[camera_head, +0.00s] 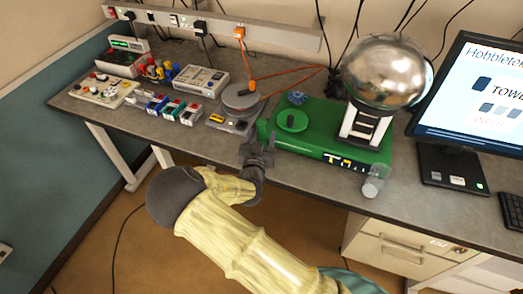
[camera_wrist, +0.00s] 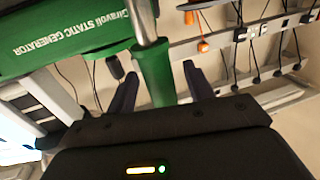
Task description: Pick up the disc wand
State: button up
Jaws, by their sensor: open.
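In the wrist view a thick green post with a silver rod (camera_wrist: 155,72) shows between my two fingers. It may be the disc wand's handle, but I cannot tell for sure, and its ends are cut off or hidden. My gripper (camera_head: 258,152) is open at the table's front edge, just left of the green static generator (camera_head: 330,147). In the wrist view my gripper's fingers (camera_wrist: 158,88) stand apart on both sides of the green post. I see no clear contact. A green disc (camera_head: 285,124) with a dark piece on it lies on the generator's left part.
The generator's silver sphere (camera_head: 386,72) rises at the right, with a clear cup (camera_head: 376,183) at its front. A grey disc (camera_head: 238,98) with orange cable lies behind my gripper. Boxes and a keypad (camera_head: 103,91) fill the left. A monitor (camera_head: 475,90) stands right.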

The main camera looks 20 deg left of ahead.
aim_at(261, 121)
grip_shut()
dwell(0.3)
jog(key=shift+r, duration=0.15)
notch_tip(261, 121, up, 10)
jog(key=shift+f+b, duration=0.1)
jog(key=shift+b, duration=0.9)
